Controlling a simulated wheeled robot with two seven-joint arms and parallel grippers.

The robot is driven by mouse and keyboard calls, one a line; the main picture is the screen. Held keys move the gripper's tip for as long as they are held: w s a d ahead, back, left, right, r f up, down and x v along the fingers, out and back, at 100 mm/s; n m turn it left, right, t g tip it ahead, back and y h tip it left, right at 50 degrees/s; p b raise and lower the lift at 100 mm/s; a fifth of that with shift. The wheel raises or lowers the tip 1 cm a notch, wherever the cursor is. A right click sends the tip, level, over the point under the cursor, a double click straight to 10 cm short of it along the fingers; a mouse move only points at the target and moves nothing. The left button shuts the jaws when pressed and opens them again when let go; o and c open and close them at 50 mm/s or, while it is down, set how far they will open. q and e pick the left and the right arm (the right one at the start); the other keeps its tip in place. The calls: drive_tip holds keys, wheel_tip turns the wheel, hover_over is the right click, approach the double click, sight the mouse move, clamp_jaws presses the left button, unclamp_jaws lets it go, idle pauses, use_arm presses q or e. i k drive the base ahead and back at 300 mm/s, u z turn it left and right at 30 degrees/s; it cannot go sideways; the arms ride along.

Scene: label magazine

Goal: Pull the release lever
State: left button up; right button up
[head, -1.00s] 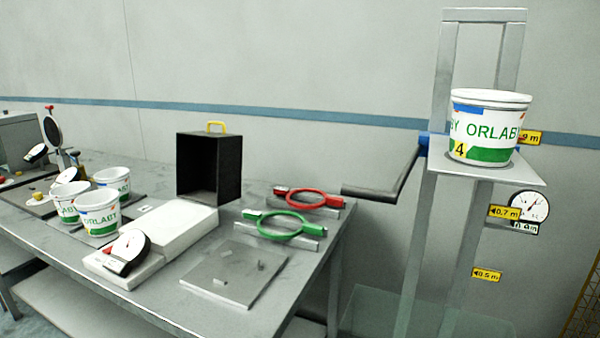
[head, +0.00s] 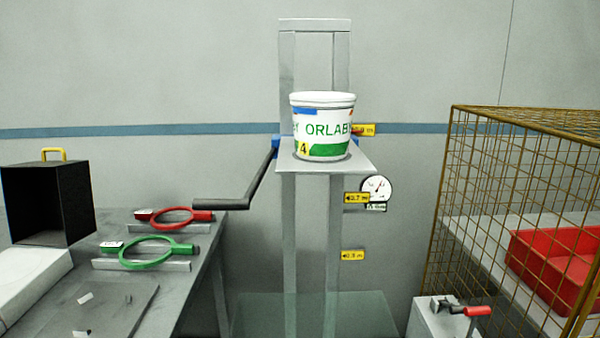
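A small lever with a red grip (head: 478,311) sits on a pale grey box (head: 436,322) at the bottom right, beside the wire cage; the picture's lower edge cuts off the box. A dark bent arm (head: 240,204) with a blue hub juts left from the metal tower (head: 288,235). I cannot tell from the picture alone which of the two is the release lever. A white and green bucket (head: 324,128) marked 4 stands upright on the tower's platform (head: 358,163). Neither of my grippers shows in the head view.
A wire cage (head: 520,119) at the right holds a red tray (head: 548,272). A bench (head: 190,297) at the left carries a black open box (head: 45,205), a red ring (head: 158,217) and a green ring (head: 133,250). A dial (head: 377,187) is on the tower's right side.

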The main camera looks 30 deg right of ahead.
sight(474, 310)
drive_tip(key=z, duration=4.6)
drive_tip(key=k, duration=0.85)
drive_tip(key=u, duration=1.45)
drive_tip(key=i, duration=0.1)
drive_tip(key=z, duration=0.15)
